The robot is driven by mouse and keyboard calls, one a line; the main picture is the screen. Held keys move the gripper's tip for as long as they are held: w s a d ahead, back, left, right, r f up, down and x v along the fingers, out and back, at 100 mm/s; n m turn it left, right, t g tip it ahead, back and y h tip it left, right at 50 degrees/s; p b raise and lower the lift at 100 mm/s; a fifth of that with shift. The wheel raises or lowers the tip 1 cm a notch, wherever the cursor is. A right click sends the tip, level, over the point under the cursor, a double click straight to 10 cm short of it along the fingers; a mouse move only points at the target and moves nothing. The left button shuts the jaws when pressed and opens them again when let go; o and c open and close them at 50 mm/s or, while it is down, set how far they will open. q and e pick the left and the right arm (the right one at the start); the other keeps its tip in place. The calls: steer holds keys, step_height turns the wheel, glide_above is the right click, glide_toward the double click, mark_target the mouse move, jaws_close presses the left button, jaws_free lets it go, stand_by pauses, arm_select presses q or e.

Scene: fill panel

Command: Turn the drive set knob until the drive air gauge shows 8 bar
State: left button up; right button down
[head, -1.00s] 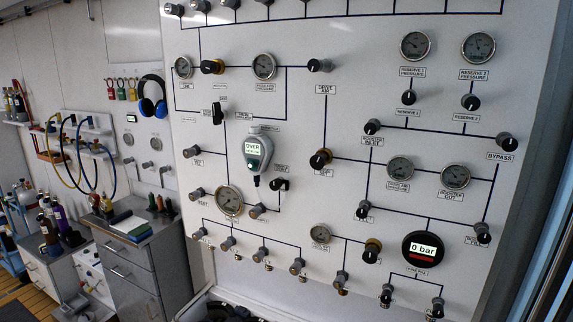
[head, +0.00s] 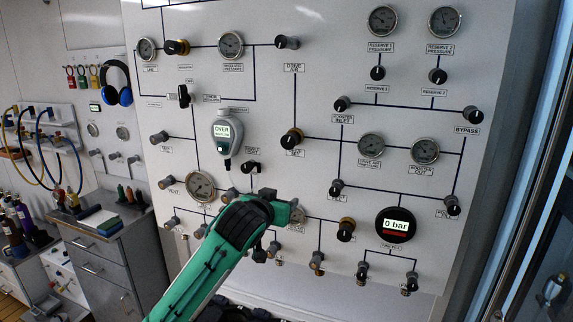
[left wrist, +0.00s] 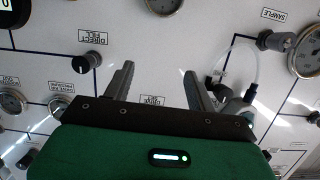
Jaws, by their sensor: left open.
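In the left wrist view, upside down, the spread fingers (left wrist: 157,78) show over bare panel. The drive set knob is hidden there behind the gripper body. The drive air gauge (left wrist: 60,105) shows at left. My right gripper is not in view.
Close by are a grey handheld meter (head: 222,133), a brass-collared knob (head: 346,230) and a round 0 bar display (head: 395,225). Drawers (head: 105,260) stand left.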

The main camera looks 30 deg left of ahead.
mark_target(288, 143)
arm_select(q)
steer(key=s+d+r+t+y, duration=0.1)
steer(key=s+r, duration=0.3)
steer(key=r, duration=0.3)
steer(key=s+d+r+t, duration=0.1)
steer(key=s+r+t, duration=0.1)
steer(key=s+r, duration=0.3)
steer(key=p+x, duration=0.1)
steer(key=x, duration=0.3)
steer(key=p+x, duration=0.2)
steer(key=x, duration=0.3)
steer(key=r+p+x, duration=0.1)
steer(key=x, duration=0.3)
steer(key=shift+w+d, duration=0.1)
steer(key=shift+w, duration=0.1)
steer(key=shift+w+f+p, duration=0.15)
steer(key=shift+w+p, duration=0.25)
steer(key=shift+w, duration=0.25)
steer(key=shift+c, duration=0.3)
steer(key=c, duration=0.9)
